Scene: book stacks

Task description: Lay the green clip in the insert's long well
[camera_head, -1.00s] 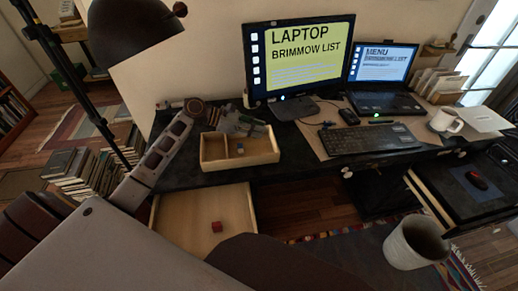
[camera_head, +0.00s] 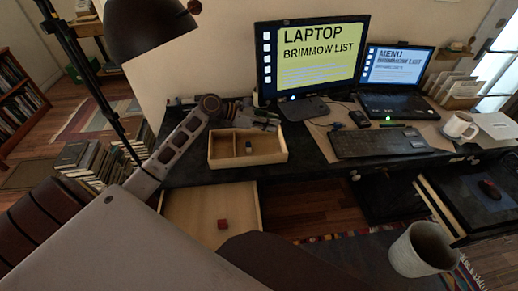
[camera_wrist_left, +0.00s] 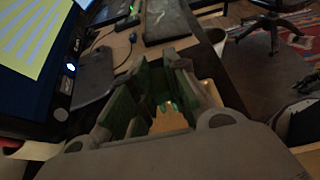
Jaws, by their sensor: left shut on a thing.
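The insert (camera_head: 258,160) is a pale wooden tray on the dark desk, with a divider between a smaller left well and a longer right well. A small grey-and-pale object (camera_head: 249,148) lies in the right well. My left gripper (camera_head: 272,120) is above the tray's back edge, outside the wells as seen from the head. In the left wrist view its jaws (camera_wrist_left: 162,92) are shut on a small green thing (camera_wrist_left: 166,106), apparently the green clip, mostly hidden between the fingers. Pale wood shows below it. My right gripper is not in view.
An open drawer (camera_head: 190,215) under the desk holds a red cube (camera_head: 222,224). The monitor (camera_head: 312,60), keyboard (camera_head: 380,142) and laptop (camera_head: 397,105) stand to the right. A dark item with a green spot (camera_head: 390,123) lies near the laptop. A lamp (camera_head: 150,30) hangs at upper left.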

